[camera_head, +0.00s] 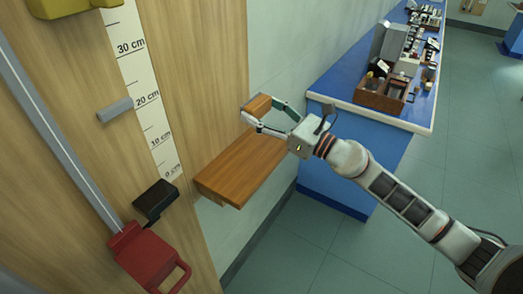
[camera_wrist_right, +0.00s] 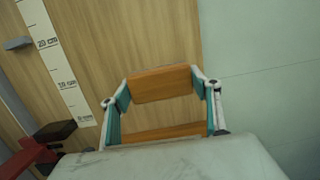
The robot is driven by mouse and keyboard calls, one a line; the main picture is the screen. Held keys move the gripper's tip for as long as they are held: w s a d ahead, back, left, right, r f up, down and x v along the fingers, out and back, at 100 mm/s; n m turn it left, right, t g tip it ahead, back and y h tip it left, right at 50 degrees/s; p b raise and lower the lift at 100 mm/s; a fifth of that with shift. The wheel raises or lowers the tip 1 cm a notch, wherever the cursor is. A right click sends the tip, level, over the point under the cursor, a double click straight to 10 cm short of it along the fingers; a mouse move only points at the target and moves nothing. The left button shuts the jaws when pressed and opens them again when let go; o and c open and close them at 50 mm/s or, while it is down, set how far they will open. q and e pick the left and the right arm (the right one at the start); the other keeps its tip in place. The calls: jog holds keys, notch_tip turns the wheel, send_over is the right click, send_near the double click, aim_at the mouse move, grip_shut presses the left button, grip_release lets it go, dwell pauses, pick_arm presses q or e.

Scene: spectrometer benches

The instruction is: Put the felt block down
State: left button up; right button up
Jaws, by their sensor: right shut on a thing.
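My right gripper (camera_head: 256,118) is shut on a small orange-brown block (camera_head: 258,104), the felt block. In the right wrist view the block (camera_wrist_right: 160,84) spans the two teal-padded fingertips of the gripper (camera_wrist_right: 162,88). A brown wooden shelf (camera_head: 232,172) juts out from the wall panel. In the head view the gripper and block are over the far end of the shelf. The shelf (camera_wrist_right: 165,134) also shows below the block in the wrist view, with a gap of panel between them in the picture. My left gripper is not in view.
The wooden panel bears a height scale (camera_head: 142,85), a grey peg (camera_head: 115,110), a black block (camera_head: 155,202) and a red handled part (camera_head: 150,258). A blue bench (camera_head: 335,90) with a brown box (camera_head: 383,97) of items stands to the right. The near shelf top is bare.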

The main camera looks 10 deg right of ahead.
jog(key=b, duration=0.4)
send_over(262, 156)
notch_tip(262, 156, down, 6)
jog(key=shift+w+r, duration=0.1)
notch_tip(262, 156, down, 3)
jog(key=shift+b, duration=1.1)
notch_tip(262, 156, down, 4)
jog(key=b, duration=0.3)
jog(key=shift+f+b, duration=0.35)
jog(key=shift+f, duration=0.1)
jog(key=shift+r, duration=0.25)
jog(key=shift+f, duration=0.25)
jog(key=o, duration=1.2)
jog(key=shift+c, duration=0.2)
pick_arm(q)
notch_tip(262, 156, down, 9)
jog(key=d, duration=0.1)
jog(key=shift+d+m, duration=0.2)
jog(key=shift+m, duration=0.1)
